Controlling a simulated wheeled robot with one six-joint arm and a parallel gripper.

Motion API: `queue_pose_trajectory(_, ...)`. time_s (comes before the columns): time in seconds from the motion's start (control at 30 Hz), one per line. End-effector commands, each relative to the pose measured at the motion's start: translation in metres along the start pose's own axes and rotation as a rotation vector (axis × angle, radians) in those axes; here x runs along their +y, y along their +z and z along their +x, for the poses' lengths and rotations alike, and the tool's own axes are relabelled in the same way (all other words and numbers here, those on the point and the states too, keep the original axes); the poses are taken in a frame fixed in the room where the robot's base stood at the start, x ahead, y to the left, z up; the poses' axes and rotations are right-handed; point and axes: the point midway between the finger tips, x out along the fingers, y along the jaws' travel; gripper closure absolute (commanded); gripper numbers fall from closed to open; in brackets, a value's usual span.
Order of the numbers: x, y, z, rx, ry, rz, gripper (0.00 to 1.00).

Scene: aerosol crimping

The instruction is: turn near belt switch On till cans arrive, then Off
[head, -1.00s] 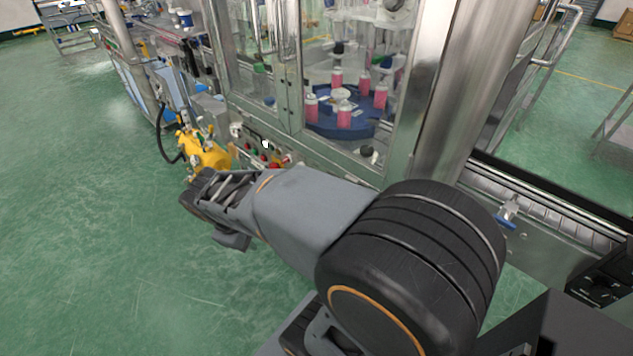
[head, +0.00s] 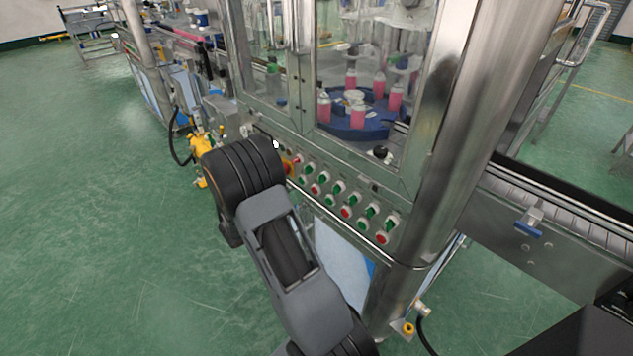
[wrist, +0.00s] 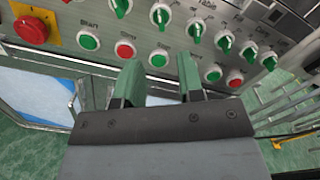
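The control panel (head: 330,190) on the machine front carries rows of green switches and red and green buttons. The wrist view shows several green selector switches, among them one at upper middle (wrist: 160,16) and one farther right (wrist: 225,42). Most labels are too small to read, so I cannot tell which is the near belt switch or its setting. My gripper (wrist: 157,75) is open and empty, its fingers spread below a green button (wrist: 158,58); contact cannot be told. In the head view my arm hides it. Pink cans (head: 357,115) stand on a blue turntable (head: 350,132) behind glass.
A red emergency stop (wrist: 32,30) on a yellow plate is at the panel's left. A yellow device (head: 201,150) stands low beside the machine. A conveyor (head: 565,212) at the right shows no cans on its visible part. The green floor (head: 90,230) at left is clear.

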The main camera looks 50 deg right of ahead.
Motion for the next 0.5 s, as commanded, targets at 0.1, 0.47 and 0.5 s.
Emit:
queue_pose_trajectory(0.1, -0.001, 0.0, 0.025, 0.003, -0.005, 0.002, 0.65)
queue_pose_trajectory(0.47, -0.001, -0.001, 0.086, 0.004, -0.002, 0.003, 0.65)
queue_pose_trajectory(0.5, -0.001, -0.001, 0.091, 0.004, -0.002, 0.003, 0.65)
